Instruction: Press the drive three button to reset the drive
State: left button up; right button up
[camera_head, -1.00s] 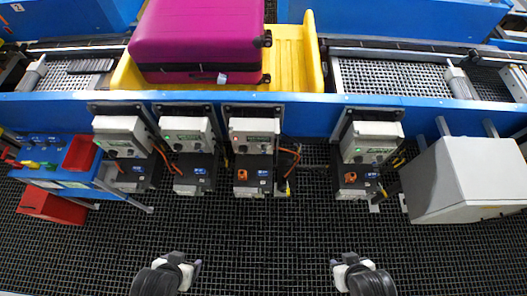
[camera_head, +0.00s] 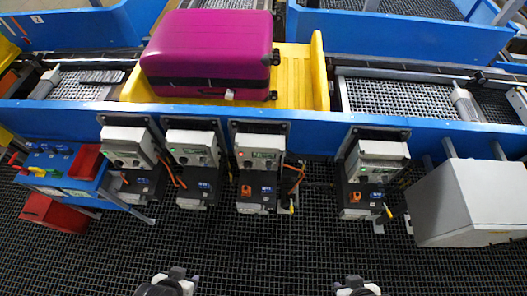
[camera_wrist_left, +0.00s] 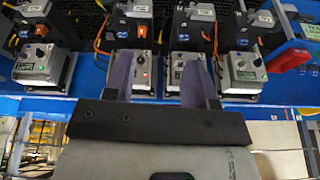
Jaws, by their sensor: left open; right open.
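Several drive units hang in a row on the blue conveyor side. The third drive from the left (camera_head: 258,160) shows a red light, while the others show green. It has a grey box on top and a dark lower part with an orange connector. Its individual buttons are too small to tell apart. My left gripper (camera_head: 178,280) is at the bottom edge, in front of the drives and apart from them. In the left wrist view its two fingers (camera_wrist_left: 158,75) are spread and empty, with drive boxes behind them. My right gripper (camera_head: 358,285) is at the bottom edge, open and apart from everything.
A magenta suitcase (camera_head: 208,58) lies on a yellow tray (camera_head: 305,85) on the conveyor. A blue tool station (camera_head: 65,170) with a red bin is at the left. A grey cabinet (camera_head: 462,205) stands at the right. The grid floor before the drives is clear.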

pick_arm(q)
jog(key=shift+a, duration=0.2)
jog(key=c, duration=0.9)
grip_shut()
jog(key=shift+d, duration=0.2)
jog(key=shift+a, duration=0.15)
